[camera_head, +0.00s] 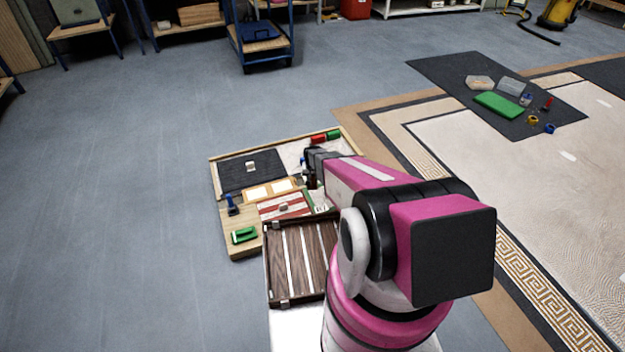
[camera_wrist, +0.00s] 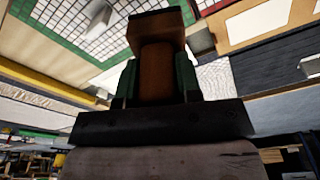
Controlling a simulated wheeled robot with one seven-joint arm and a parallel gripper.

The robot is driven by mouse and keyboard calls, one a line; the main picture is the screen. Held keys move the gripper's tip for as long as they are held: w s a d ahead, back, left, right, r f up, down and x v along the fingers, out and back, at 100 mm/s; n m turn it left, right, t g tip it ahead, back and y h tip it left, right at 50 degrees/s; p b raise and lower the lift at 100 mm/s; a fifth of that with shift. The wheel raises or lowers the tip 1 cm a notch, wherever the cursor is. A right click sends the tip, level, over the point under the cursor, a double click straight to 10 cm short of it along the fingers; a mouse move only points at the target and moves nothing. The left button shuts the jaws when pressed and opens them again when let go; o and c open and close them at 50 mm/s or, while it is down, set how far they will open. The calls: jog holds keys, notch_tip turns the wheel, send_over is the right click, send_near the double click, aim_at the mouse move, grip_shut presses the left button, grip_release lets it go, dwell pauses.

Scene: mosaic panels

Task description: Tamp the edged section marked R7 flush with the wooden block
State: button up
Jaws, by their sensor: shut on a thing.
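My gripper (camera_wrist: 157,85) is shut on a brown wooden block (camera_wrist: 158,70), held between its green-sided fingers in the wrist view. In the head view my arm reaches over the work board, and the gripper end (camera_head: 313,172) is mostly hidden. A green-and-white grid section (camera_wrist: 75,22) shows beyond the block at the upper left of the wrist view. Part of it seems to show beside my gripper in the head view (camera_head: 318,201). I cannot read an R7 mark, and I cannot tell whether the block touches a section.
The board (camera_head: 238,240) holds a black panel (camera_head: 255,173) with a knob, a red-and-white striped panel (camera_head: 272,212), a blue-handled tool (camera_head: 232,204) and a green-handled tool (camera_head: 243,236). A dark slatted case (camera_head: 293,265) adjoins it. Open floor lies left.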

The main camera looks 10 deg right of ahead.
aim_at(312, 186)
jog(key=shift+s+f, duration=0.1)
jog(key=shift+f, duration=3.35)
jog(key=shift+f, duration=0.55)
jog(key=shift+r, duration=3.55)
